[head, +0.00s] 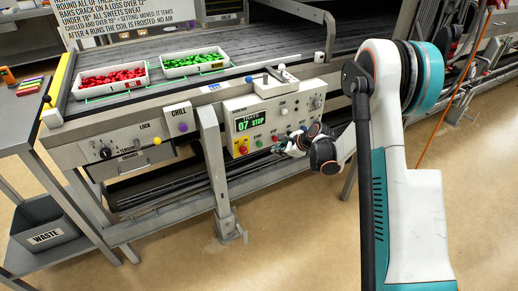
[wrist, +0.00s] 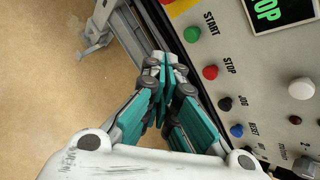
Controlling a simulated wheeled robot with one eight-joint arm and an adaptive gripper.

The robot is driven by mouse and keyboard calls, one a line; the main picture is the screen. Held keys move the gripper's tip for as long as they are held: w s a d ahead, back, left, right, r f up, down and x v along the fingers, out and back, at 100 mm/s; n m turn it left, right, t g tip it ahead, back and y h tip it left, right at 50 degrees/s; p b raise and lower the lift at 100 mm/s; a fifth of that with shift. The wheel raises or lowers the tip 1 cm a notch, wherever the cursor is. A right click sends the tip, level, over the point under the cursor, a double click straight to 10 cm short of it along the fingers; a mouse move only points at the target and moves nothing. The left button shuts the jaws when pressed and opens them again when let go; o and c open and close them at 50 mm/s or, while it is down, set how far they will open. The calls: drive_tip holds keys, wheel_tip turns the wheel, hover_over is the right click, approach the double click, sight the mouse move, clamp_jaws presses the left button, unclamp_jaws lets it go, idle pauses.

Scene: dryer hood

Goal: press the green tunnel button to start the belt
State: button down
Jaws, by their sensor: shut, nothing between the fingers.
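The green button (wrist: 192,34), labelled START, sits on the cream control panel (wrist: 262,75) at the upper middle of the wrist view. In the head view the green button (head: 259,142) is small, just below the display. My gripper (wrist: 168,60) is shut and empty, its fingertips a little left of and below the green button in the wrist picture. A gap shows between them; its depth is hard to judge. In the head view my gripper (head: 278,148) is in front of the panel's lower edge, right of the green button.
A red STOP button (wrist: 210,72), a black JOG button (wrist: 225,103) and a blue button (wrist: 237,130) line up beside it. The display (head: 251,121) reads 07 STOP. Trays of red candies (head: 112,79) and green candies (head: 194,61) stand on the belt. A grey leg (head: 214,165) stands left of the panel.

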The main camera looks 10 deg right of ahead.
sight(260, 145)
wheel_tip(260, 145, down, 8)
drive_tip(key=m, duration=0.2)
drive_tip(key=shift+w+r+y, duration=0.15)
drive_tip(key=shift+r+y, duration=0.05)
drive_tip(key=shift+y, duration=0.1)
drive_tip(key=shift+w+a, duration=0.1)
drive_tip(key=shift+a, duration=0.05)
drive_tip(key=w+a, duration=0.2)
drive_tip(key=w, duration=0.6)
drive_tip(key=shift+a, duration=0.35)
drive_tip(key=shift+w, duration=0.25)
idle(0.9)
drive_tip(key=shift+w+a, duration=0.1)
drive_tip(key=shift+w, duration=0.15)
